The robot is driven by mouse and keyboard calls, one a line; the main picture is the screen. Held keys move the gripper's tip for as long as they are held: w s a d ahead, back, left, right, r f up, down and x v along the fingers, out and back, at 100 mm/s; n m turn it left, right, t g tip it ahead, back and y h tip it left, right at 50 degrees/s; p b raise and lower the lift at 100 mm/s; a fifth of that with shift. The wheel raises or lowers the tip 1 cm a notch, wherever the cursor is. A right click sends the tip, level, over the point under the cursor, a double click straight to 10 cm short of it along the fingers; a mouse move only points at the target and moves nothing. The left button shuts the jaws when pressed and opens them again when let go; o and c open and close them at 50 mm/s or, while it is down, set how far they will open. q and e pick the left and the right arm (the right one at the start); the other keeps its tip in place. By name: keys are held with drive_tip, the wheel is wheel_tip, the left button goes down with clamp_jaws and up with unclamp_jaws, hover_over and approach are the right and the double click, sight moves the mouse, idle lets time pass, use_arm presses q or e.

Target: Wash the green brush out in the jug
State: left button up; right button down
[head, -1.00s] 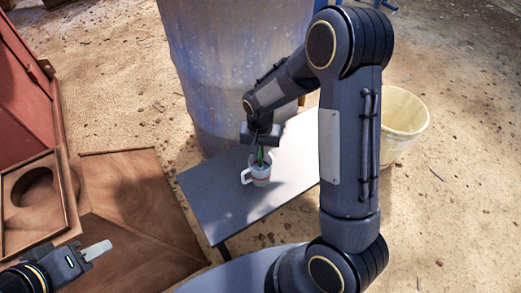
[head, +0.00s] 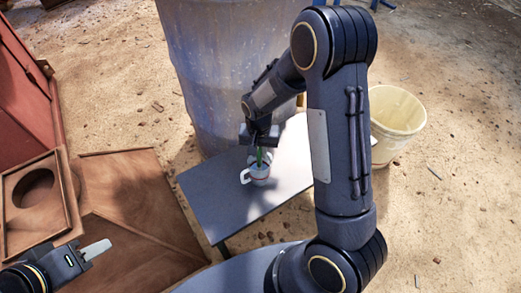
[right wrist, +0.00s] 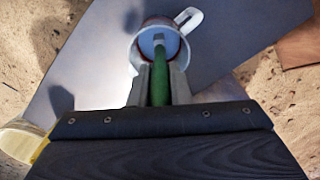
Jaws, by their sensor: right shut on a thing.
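The white jug (head: 257,175) stands upright on the grey table, its handle to the left in the head view. It also shows in the right wrist view (right wrist: 136,50), with bluish contents inside a dark red rim line. My right gripper (head: 259,148) is above the jug, shut on the green brush (head: 260,157). In the right wrist view the brush's green handle (right wrist: 160,82) runs between the fingers, and its far end is over or inside the jug mouth; I cannot tell how deep. My left gripper (head: 97,249) is at the lower left, far from the jug; its finger gap is unclear.
The grey table (head: 215,200) has bare room around the jug. A large blue-grey barrel (head: 205,70) stands behind it. A cream bucket (head: 397,125) is on the ground at the right. Rusty red-brown machine parts (head: 130,195) fill the left.

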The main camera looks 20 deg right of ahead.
drive_tip(key=shift+s, duration=0.15)
drive_tip(key=shift+r+p, duration=4.55)
drive_tip(key=shift+r, duration=0.95)
wheel_tip(320, 180, up, 5)
drive_tip(key=p, duration=0.4)
